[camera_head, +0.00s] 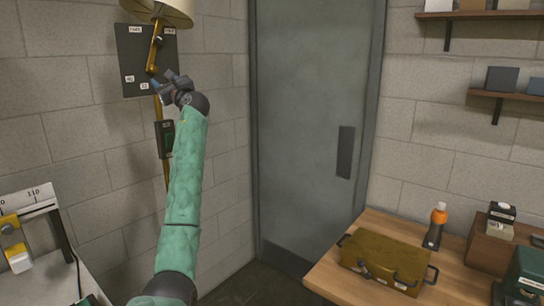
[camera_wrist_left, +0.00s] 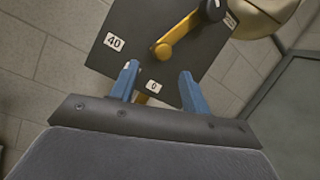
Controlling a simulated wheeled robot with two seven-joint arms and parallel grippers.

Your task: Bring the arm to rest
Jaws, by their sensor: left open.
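The lamp has a cream shade (camera_head: 165,10) and a brass lever (camera_head: 154,52) in front of a dark square plate (camera_head: 131,55) with small white number labels. The dark plate (camera_wrist_left: 135,25) shows labels 40 and 0 there. My left gripper (camera_head: 166,82) is raised at the plate's lower right corner. Its blue fingers (camera_wrist_left: 158,72) are apart, with nothing seen held between them. My right gripper is not in view.
A grey door (camera_head: 305,120) stands right of my left arm. Wall shelves (camera_head: 505,95) are at upper right.

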